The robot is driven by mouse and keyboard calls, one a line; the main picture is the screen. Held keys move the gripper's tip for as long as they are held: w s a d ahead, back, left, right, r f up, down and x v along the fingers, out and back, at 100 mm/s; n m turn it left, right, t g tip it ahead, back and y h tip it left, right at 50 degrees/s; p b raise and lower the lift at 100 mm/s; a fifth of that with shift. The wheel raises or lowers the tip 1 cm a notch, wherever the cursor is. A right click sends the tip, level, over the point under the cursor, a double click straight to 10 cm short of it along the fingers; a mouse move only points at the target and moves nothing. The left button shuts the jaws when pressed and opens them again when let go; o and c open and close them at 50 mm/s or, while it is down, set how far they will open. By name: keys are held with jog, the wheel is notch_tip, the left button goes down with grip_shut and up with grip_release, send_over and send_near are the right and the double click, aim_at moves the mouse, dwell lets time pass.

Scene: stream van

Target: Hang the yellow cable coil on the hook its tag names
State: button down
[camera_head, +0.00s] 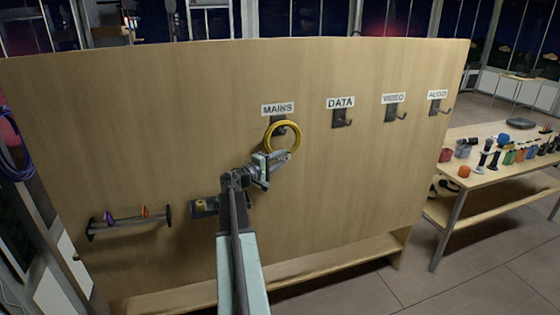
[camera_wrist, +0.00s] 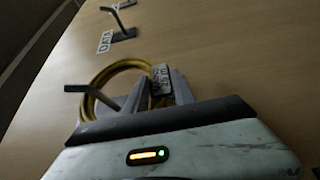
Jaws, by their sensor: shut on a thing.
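The yellow cable coil (camera_head: 299,139) is upright in front of the board at the MAINS hook (camera_head: 279,119), which it partly hides. My gripper (camera_head: 272,160) is shut on the coil's lower edge. In the wrist view the coil (camera_wrist: 108,70) stands beyond the fingertips (camera_wrist: 150,95), with a small pale tag (camera_wrist: 161,78) at the grip; I cannot read its print clearly. A dark hook rod (camera_wrist: 78,88) overlaps the coil's left side there. I cannot tell whether the rod passes through the ring or whether the coil rests on it.
The DATA hook (camera_head: 341,118), VIDEO hook (camera_head: 394,114) and AUDIO hook (camera_head: 437,107) are empty along the wooden board (camera_head: 150,130). A small rack (camera_head: 130,222) is at lower left. A table (camera_head: 490,177) with several small items stands right.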

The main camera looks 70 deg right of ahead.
jog(key=c, duration=1)
grip_release()
jog(key=shift+o, duration=0.2)
jog(key=v, duration=0.8)
jog(key=s+a, duration=0.5)
jog(key=a, duration=0.1)
jog(key=shift+s, duration=0.15)
